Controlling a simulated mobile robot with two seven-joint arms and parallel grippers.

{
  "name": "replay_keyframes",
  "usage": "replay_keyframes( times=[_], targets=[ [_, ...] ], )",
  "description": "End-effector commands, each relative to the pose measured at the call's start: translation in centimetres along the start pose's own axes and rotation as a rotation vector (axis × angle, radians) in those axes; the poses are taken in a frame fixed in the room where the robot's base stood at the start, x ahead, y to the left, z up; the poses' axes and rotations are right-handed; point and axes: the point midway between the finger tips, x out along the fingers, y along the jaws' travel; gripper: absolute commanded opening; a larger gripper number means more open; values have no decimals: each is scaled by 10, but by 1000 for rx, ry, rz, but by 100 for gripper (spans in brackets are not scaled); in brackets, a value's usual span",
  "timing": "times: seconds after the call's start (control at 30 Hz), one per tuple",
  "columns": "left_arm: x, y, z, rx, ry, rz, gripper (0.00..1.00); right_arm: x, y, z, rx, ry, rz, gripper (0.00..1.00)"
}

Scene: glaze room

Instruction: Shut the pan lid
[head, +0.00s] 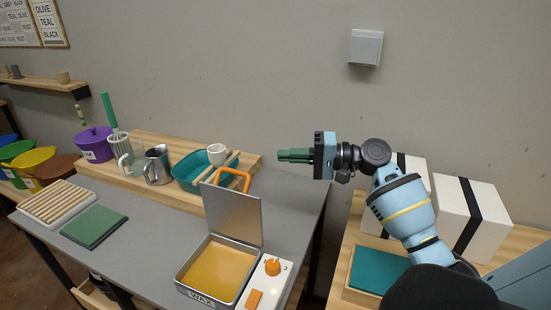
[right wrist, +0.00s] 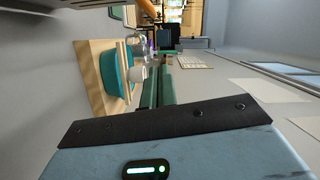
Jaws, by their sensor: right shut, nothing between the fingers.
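The pan (head: 183,277) is a shallow square grey box with yellow-orange contents, at the front of the grey table in the head view. Its grey lid (head: 232,212) stands up, open, along the pan's back edge. An orange handle (head: 233,178) sits at the lid's top. My right gripper (head: 280,155) is shut and empty, pointing left, above and to the right of the handle and apart from it. Its green fingers also show in the right wrist view (right wrist: 158,88). I cannot make out the lid in that view. My left gripper is not in view.
A white control box (head: 265,285) with an orange knob adjoins the pan's right side. A wooden riser (head: 150,141) behind holds a teal basin (head: 190,172), a metal pitcher (head: 157,165) and cups. White boxes (head: 470,215) stand at right.

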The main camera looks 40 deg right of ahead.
Motion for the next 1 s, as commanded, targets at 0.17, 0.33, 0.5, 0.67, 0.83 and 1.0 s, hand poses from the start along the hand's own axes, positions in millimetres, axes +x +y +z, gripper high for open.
replay_keyframes(
  times=[0.17, 0.33, 0.5, 0.67, 0.83, 1.0],
  targets=[
    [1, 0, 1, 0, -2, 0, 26, 32, -1, 0, 0, -1, -4, 0],
    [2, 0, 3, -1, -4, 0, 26, 60, -1, 0, 1, -1, -3, 0],
    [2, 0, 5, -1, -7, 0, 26, 84, 0, 0, 1, -1, -3, 0],
    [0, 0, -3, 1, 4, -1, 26, 90, -2, 16, -1, -1, -2, 0],
    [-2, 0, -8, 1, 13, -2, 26, 94, -2, 31, -1, 0, -2, 0],
    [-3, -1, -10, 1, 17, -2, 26, 96, -1, 39, 0, -1, -1, 0]
  ],
)
